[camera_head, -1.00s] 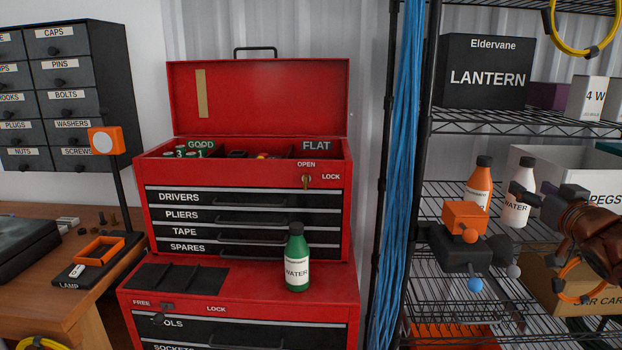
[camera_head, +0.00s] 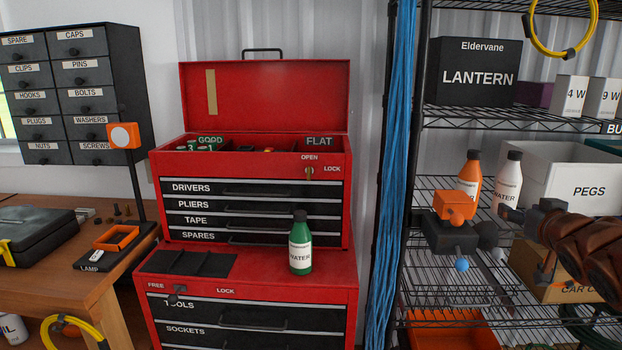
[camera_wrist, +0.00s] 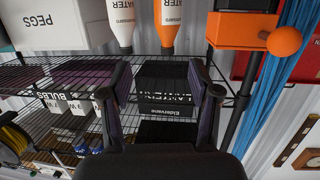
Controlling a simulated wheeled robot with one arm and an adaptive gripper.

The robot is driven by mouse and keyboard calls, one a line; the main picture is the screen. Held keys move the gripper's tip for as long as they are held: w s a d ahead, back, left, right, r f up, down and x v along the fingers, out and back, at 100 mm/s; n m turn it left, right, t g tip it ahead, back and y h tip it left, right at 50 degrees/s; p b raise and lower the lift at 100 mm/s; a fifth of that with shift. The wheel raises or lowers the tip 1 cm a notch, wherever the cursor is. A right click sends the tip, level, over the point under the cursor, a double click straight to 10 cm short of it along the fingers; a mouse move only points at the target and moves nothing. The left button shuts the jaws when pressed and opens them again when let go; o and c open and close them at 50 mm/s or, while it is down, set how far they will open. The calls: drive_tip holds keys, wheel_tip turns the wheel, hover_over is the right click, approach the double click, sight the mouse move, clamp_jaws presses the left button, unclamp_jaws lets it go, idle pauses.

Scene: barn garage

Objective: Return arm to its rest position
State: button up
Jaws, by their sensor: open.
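My gripper (camera_head: 506,214) is at the right of the head view, in front of the wire shelves. My brown and dark arm reaches in from the right edge. In the wrist view, the gripper's two dark fingers (camera_wrist: 162,80) stand apart with nothing between them. That view is upside down: the black lantern box (camera_wrist: 166,95) shows beyond the fingers. The orange bottle (camera_head: 469,172) and the white bottle (camera_head: 508,178) stand on the shelf beyond the gripper in the head view. My wrist partly hides the shelf there.
An orange block with coloured balls (camera_head: 454,205) sits left of my gripper, close by. A white PEGS bin (camera_head: 588,190) is behind my arm. Blue cables (camera_head: 398,170) hang along the shelf post. A green bottle (camera_head: 300,243) stands on the red tool chest (camera_head: 330,274).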

drive_tip(key=s+a+f+g, duration=0.9)
drive_tip(key=s+a+f, duration=0.35)
drive_tip(key=f, duration=0.25)
drive_tip(key=s+a+f+g+y, duration=0.1)
drive_tip(key=s+a, duration=0.3)
drive_tip(key=s, duration=0.4)
drive_tip(key=s+a+f+n+g+y+p, duration=0.1)
drive_tip(key=s+a+f+g, duration=0.2)
drive_tip(key=s, duration=0.4)
drive_tip(key=s+a+f+n+g+y, duration=0.1)
drive_tip(key=s+a+f+g, duration=0.1)
drive_tip(key=s+a+g, duration=0.2)
drive_tip(key=s+a, duration=0.2)
drive_tip(key=s, duration=0.2)
drive_tip(key=shift+s+a+f, duration=0.15)
drive_tip(key=shift+s+a, duration=0.1)
drive_tip(key=shift+s, duration=0.1)
